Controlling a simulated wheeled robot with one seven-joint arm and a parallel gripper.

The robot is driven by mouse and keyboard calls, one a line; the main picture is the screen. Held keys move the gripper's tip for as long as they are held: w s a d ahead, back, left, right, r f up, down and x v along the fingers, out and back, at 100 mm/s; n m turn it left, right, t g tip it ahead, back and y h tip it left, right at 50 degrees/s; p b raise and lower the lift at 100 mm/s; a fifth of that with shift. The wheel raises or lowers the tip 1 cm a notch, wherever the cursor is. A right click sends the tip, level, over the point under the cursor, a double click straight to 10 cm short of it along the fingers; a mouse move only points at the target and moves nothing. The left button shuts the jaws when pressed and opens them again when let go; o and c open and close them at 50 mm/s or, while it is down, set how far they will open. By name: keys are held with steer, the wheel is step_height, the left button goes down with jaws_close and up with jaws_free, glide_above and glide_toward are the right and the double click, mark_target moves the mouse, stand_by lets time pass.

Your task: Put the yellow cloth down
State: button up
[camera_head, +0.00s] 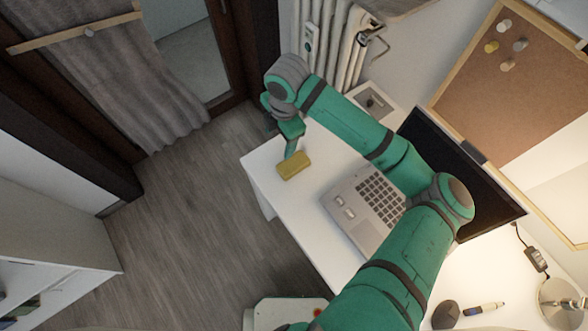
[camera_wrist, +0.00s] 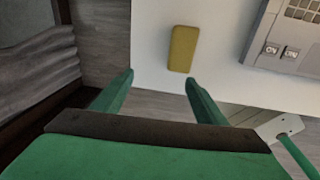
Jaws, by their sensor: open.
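The yellow cloth (camera_head: 294,165) is a small folded block lying flat on the white desk (camera_head: 262,170), near its left end. My gripper (camera_head: 291,143) is just behind the cloth in the head view, over the desk's edge area. In the wrist view the cloth (camera_wrist: 183,48) lies ahead of the fingertips, clear of both. My gripper also shows in the wrist view (camera_wrist: 159,78), with its two green fingers spread apart and nothing between them.
A grey laptop-like device (camera_head: 366,204) with keys lies to the right of the cloth. A dark monitor (camera_head: 455,165) stands behind it. A radiator (camera_head: 330,45) is at the back. Bare desk surrounds the cloth, and open floor (camera_head: 210,215) lies left.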

steer(key=w+a+r+m+t+y, duration=0.2)
steer(key=a+r+m+t+y, duration=0.3)
steer(key=a, duration=0.8)
steer(key=w+a+r+m+t+y, duration=0.1)
steer(key=a+r+m+t+y, duration=0.15)
steer(key=a+r+y, duration=0.65)
steer(key=s+d+f+m+t+h, duration=0.8)
steer(key=s+d+f+m+h, duration=0.6)
steer(key=m, duration=0.4)
steer(key=s+d+f, duration=0.1)
steer(key=s+d, duration=0.5)
steer(key=s, duration=0.4)
steer(key=s+d+f+h, duration=0.1)
steer(key=s+d, duration=0.5)
steer(key=s, duration=0.4)
steer(key=shift+s+g, duration=0.3)
steer(key=shift+g, duration=0.05)
steer(key=shift+f+n, duration=0.1)
steer(key=shift+n, duration=0.15)
